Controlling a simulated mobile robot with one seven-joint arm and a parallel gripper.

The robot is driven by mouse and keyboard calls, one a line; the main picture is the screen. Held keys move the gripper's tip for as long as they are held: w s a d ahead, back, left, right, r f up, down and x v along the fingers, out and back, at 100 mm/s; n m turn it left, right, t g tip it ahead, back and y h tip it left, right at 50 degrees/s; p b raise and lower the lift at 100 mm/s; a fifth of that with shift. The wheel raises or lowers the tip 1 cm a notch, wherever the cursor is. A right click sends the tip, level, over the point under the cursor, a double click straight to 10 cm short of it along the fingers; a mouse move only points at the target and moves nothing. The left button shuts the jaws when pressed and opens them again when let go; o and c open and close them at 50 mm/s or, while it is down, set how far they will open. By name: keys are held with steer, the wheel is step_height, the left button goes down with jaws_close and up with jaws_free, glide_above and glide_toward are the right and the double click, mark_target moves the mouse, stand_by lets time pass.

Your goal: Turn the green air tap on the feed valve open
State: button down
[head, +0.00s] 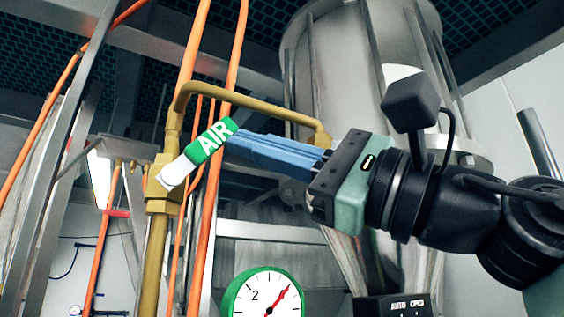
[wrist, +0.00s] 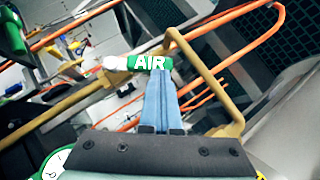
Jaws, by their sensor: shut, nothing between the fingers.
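The green air tap (head: 211,141) is a green handle with white "AIR" lettering and a white-grey end. In the head view it slants up to the right across the brass pipe and valve (head: 163,190). In the wrist view the tap (wrist: 149,62) lies nearly level beyond my fingertips. My gripper (head: 234,142) comes from the right with its long blue fingers together and nothing between them. The fingertips (wrist: 168,66) are at the tap's right end. They look to be touching it or very close; I cannot tell which.
A brass pipe (head: 250,95) arches above my fingers. Orange hoses (head: 213,200) run behind the tap. A large steel vessel (head: 330,70) stands behind my gripper. A green-rimmed gauge (head: 268,292) is below, and a steel post (head: 50,170) stands at left.

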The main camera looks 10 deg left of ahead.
steer(key=shift+s+a+r, duration=0.25)
steer(key=shift+a+r, duration=0.1)
steer(key=shift+r, duration=0.1)
steer(key=shift+s+a+r, duration=0.2)
steer(key=shift+a+r, duration=0.1)
steer(key=shift+r, duration=0.15)
steer(key=shift+s+a+r, duration=0.15)
steer(key=shift+a+r, duration=0.15)
steer(key=shift+a, duration=0.15)
steer(key=shift+s+r, duration=0.15)
steer(key=shift+s+a+r, duration=0.1)
steer(key=b, duration=0.5)
glide_toward(228, 116)
steer(key=d, duration=0.1)
steer(key=s+d+f, duration=0.1)
steer(key=d+f, duration=0.1)
steer(key=shift+s+d+f, duration=0.15)
steer(key=shift+s+d, duration=0.05)
steer(key=shift+s, duration=0.1)
